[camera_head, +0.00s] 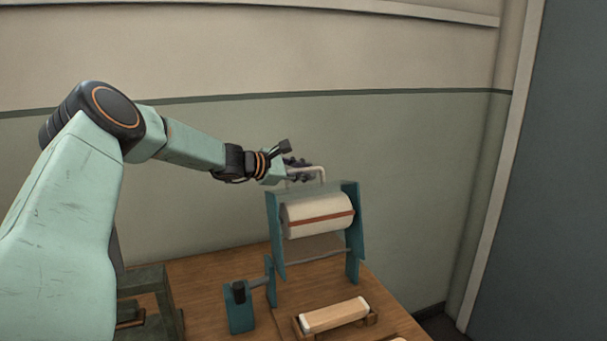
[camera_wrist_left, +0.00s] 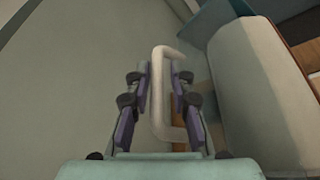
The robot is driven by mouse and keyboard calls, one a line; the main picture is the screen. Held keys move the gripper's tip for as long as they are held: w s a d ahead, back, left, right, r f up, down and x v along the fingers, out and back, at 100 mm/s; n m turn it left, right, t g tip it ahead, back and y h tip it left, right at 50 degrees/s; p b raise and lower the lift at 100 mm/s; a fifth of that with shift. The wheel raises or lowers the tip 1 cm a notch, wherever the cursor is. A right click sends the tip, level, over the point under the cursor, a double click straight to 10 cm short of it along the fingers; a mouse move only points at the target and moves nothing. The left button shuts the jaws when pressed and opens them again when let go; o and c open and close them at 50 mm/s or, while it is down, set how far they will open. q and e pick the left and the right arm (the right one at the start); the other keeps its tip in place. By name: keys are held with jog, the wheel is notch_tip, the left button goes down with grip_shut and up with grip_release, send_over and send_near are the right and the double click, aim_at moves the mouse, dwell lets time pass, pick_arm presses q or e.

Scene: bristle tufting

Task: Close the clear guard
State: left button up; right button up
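The clear guard (camera_head: 279,192) is a faint see-through sheet at the top of the teal machine frame (camera_head: 357,225), above a white roller (camera_head: 318,213). Its exact tilt is hard to read. A pale bent handle (camera_head: 323,174) rises at the top of the frame. My left gripper (camera_head: 298,172) is at this handle, reaching in from the left. In the left wrist view the handle (camera_wrist_left: 157,95) stands between my two dark fingers (camera_wrist_left: 160,90), with a visible gap on its right side; the fingers are apart. My right gripper is not in view.
The machine stands on a wooden table (camera_head: 205,275). In front are a small teal bracket with a dark knob (camera_head: 239,306) and a pale block in a wooden holder (camera_head: 334,316). A dark green stand (camera_head: 160,300) is at left. A wall (camera_head: 420,160) closes the back.

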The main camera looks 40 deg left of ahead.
pick_arm(q)
jog(key=shift+a+f, duration=0.1)
jog(key=shift+a, duration=0.15)
jog(key=c, duration=0.3)
jog(key=shift+d, duration=0.15)
grip_shut()
